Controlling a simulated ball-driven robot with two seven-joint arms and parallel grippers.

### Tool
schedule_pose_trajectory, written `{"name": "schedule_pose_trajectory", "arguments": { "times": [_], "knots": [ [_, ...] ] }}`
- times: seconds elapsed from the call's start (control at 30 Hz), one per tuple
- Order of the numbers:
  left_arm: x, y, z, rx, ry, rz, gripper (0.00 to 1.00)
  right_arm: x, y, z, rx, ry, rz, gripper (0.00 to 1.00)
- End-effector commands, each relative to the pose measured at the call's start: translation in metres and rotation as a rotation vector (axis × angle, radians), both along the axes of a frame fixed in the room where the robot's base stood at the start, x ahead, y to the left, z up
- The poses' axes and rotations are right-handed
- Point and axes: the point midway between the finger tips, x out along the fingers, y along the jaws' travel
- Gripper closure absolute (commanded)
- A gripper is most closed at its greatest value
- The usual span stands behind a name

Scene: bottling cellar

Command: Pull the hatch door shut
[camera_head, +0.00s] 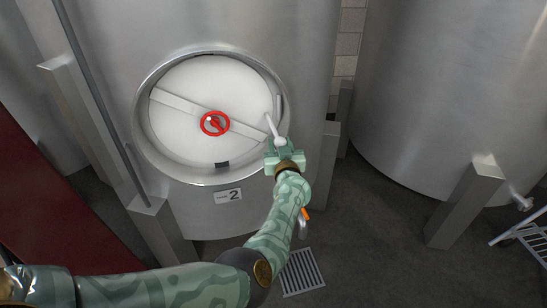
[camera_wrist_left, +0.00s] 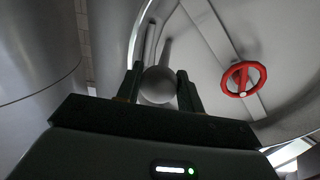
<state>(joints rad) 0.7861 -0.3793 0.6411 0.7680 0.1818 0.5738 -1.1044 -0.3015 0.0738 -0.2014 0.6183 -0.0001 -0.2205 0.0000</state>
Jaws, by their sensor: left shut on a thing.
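The hatch door (camera_head: 185,90) is a round pale disc with a crossbar and a red handwheel (camera_head: 215,123). It sits within the round rim (camera_head: 137,118) of the steel tank; I cannot tell whether it is fully seated. A light handle with a ball end (camera_head: 272,126) stands out from its right side. My left gripper (camera_head: 282,148) is shut on the handle's ball. In the left wrist view the grey ball (camera_wrist_left: 158,86) is between the two dark fingers, and the red handwheel (camera_wrist_left: 243,79) is to their right. My right gripper is not in view.
A label with a 2 (camera_head: 228,196) is on the tank below the hatch. Steel legs (camera_head: 326,165) flank the tank. A second tank (camera_head: 445,90) stands at the right. A floor drain grate (camera_head: 302,272) and an orange-handled valve (camera_head: 304,215) are below.

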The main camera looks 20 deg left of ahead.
Motion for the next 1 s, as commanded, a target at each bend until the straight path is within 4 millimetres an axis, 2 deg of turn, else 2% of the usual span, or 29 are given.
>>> {"name": "schedule_pose_trajectory", "arguments": {
  "times": [0.13, 0.6, 0.63, 0.7, 1.0],
  "knots": [
    [0.0038, -0.0009, -0.0016, -0.002, 0.0, 0.032, 1.0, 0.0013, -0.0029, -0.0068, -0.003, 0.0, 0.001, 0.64],
    [0.0056, -0.0025, 0.001, -0.001, -0.001, 0.041, 1.0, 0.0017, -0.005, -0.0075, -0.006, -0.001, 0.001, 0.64],
    [0.0056, -0.0026, 0.0011, -0.001, -0.001, 0.041, 0.57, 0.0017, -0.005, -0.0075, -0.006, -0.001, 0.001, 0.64],
    [0.0056, -0.0023, 0.0012, 0.0, -0.001, 0.041, 0.42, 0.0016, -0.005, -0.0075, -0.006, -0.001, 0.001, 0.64],
    [0.0053, -0.0005, 0.001, 0.0, -0.001, 0.044, 0.42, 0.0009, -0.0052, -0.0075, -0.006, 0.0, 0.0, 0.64]
  ]
}}
